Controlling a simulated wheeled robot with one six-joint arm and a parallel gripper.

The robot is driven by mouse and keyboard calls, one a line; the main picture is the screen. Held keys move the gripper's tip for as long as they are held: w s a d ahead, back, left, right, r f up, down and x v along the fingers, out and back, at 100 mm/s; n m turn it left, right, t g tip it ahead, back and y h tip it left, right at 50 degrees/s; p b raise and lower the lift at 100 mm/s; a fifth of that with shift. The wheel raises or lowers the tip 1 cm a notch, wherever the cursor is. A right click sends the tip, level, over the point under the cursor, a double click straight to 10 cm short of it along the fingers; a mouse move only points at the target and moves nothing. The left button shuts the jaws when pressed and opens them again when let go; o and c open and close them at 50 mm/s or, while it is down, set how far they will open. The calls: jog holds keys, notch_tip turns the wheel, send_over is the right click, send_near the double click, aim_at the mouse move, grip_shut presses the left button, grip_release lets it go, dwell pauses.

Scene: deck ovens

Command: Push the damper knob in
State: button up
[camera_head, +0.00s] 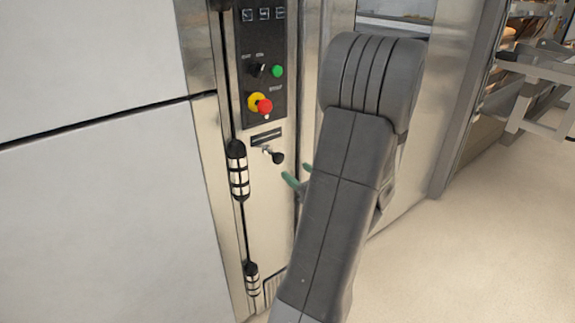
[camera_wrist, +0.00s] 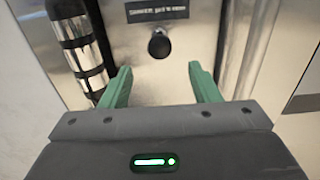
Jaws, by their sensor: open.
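The damper knob (camera_head: 278,157) is a round black knob on a short metal stem, standing out from the steel panel below a dark label plate. In the wrist view the knob (camera_wrist: 159,46) shows nearly end-on, beyond the fingertips and about midway between them. My gripper (camera_wrist: 160,78) is open and empty, with its two green fingers spread. In the head view the green fingertips of my gripper (camera_head: 298,174) are to the right of and slightly below the knob, apart from it. My arm hides most of the gripper there.
Above the knob is a black control panel (camera_head: 262,30) with a red and yellow emergency button (camera_head: 261,104) and a green button (camera_head: 278,71). A black and silver hinge (camera_head: 238,170) stands close left of the knob. A rack (camera_head: 545,85) stands at the far right beyond open floor.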

jog(key=shift+v, duration=1.9)
jog(key=shift+c, duration=0.5)
jog(key=shift+d+r+p, duration=0.15)
jog(key=shift+r+p, duration=0.05)
jog(key=shift+p, duration=0.15)
jog(key=c, duration=0.4)
jog(key=d+p, duration=0.1)
jog(key=s+d+r+n+g+y+p, duration=0.1)
jog(key=p, duration=0.1)
jog(key=d+g+p, duration=0.1)
jog(key=d, duration=0.1)
jog(key=shift+s+d+r+n+p, duration=0.15)
jog(key=shift+r+n+p, duration=0.1)
jog(key=shift+n+p, duration=0.15)
grip_shut()
send_near(281, 160)
jog(key=shift+g+y, duration=0.3)
jog(key=shift+g, duration=0.1)
jog(key=x, duration=0.7)
jog(key=shift+d+r, duration=0.1)
jog(key=shift+d, duration=0.2)
